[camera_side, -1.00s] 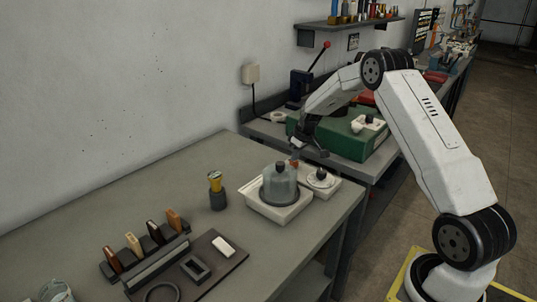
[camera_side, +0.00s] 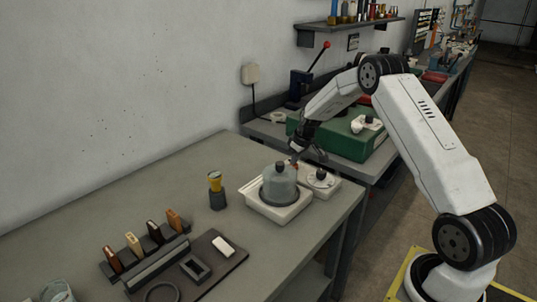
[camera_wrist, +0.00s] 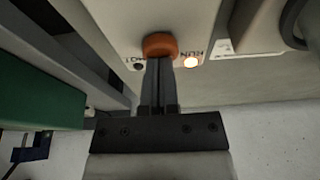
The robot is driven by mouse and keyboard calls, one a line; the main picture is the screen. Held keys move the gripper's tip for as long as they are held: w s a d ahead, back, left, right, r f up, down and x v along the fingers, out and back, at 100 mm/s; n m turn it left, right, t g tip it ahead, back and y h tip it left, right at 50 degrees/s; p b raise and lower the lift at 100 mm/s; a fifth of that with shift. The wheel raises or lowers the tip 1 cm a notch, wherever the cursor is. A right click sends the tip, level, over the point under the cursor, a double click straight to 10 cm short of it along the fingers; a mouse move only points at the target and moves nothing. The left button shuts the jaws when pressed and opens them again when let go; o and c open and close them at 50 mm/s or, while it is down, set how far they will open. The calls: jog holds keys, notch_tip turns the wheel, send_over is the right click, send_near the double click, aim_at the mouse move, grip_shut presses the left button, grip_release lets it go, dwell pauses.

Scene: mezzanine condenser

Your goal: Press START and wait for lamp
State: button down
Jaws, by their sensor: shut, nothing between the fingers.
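The orange START button (camera_wrist: 160,44) sits on a pale control panel (camera_wrist: 112,18) in the wrist view. My gripper (camera_wrist: 158,62) is shut and empty, with its fingertips at the button's edge, apparently touching it. A lamp (camera_wrist: 191,62) beside the label RUN glows warm white. A second small round spot (camera_wrist: 138,66) on the other side of the button is dark; its label is hard to read. In the side view my gripper (camera_side: 296,157) points down at the small white control box (camera_side: 326,190), and the button shows as a small red-orange spot under it.
A glass bell jar (camera_side: 279,184) stands in a white tray (camera_side: 276,213) close to the gripper. A green case (camera_side: 345,142) lies behind. Bare bench lies between.

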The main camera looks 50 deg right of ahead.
aim_at(300, 171)
jog(key=shift+s+a+f, duration=0.2)
jog(key=shift+s+f, duration=0.1)
jog(key=shift+f, duration=0.25)
jog(key=shift+r, duration=0.5)
jog(key=r, duration=0.3)
jog(key=shift+w+d+r, duration=0.15)
jog(key=shift+w+r, duration=0.1)
jog(key=shift+r, duration=0.1)
jog(key=v, duration=1)
jog(key=shift+r, duration=0.25)
jog(key=shift+w, duration=0.15)
